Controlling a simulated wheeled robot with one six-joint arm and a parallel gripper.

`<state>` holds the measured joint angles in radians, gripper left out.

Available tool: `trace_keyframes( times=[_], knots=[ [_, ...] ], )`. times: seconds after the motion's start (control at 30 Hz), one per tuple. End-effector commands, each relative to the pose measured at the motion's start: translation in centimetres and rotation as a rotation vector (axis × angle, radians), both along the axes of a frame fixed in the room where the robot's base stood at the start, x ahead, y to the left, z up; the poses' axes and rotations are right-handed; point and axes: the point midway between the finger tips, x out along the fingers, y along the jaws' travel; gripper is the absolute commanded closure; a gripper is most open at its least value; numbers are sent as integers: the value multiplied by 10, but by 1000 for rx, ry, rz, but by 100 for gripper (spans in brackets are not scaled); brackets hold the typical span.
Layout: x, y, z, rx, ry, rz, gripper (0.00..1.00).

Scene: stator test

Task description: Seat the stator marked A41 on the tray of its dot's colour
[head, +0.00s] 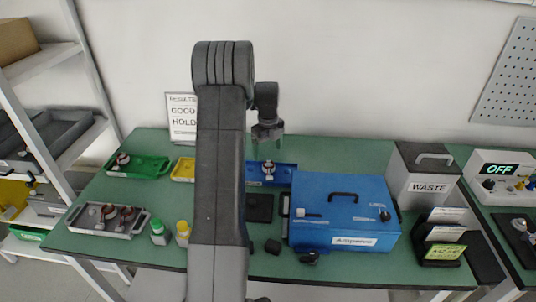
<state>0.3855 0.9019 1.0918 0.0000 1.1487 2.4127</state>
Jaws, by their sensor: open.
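Two dark reddish stators (126,214) stand in a grey tray (88,228) at the front left of the table. Another stator (122,158) is on the green tray (152,167), and a part like a stator (269,168) is on the blue tray (287,178). The yellow tray (182,171) is partly hidden behind my arm. No marking or dot is legible, so I cannot tell which stator is A41. My gripper (267,140) is open and points down, above and in front of the back wall in the picture, over the blue tray; nothing shows between its fingers.
A blue Ampereva box (345,225) stands right of centre, with a grey WASTE bin (425,186) behind it to the right. Green (158,238) and yellow (183,234) bottles stand near the front left. A sign (181,120) stands at the back.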

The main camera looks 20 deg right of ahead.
Motion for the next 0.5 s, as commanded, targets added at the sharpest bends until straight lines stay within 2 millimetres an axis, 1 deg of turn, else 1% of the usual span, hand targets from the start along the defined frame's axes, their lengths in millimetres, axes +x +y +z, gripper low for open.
trace_keyframes(
  times=[0.1,0.3,0.4,0.5],
  knots=[
    [1,-1,28,-3,-6,0,17],
    [1,0,73,-2,-5,0,17],
    [1,0,91,-1,-5,0,17],
    [1,0,102,-1,-3,0,17]
  ],
)
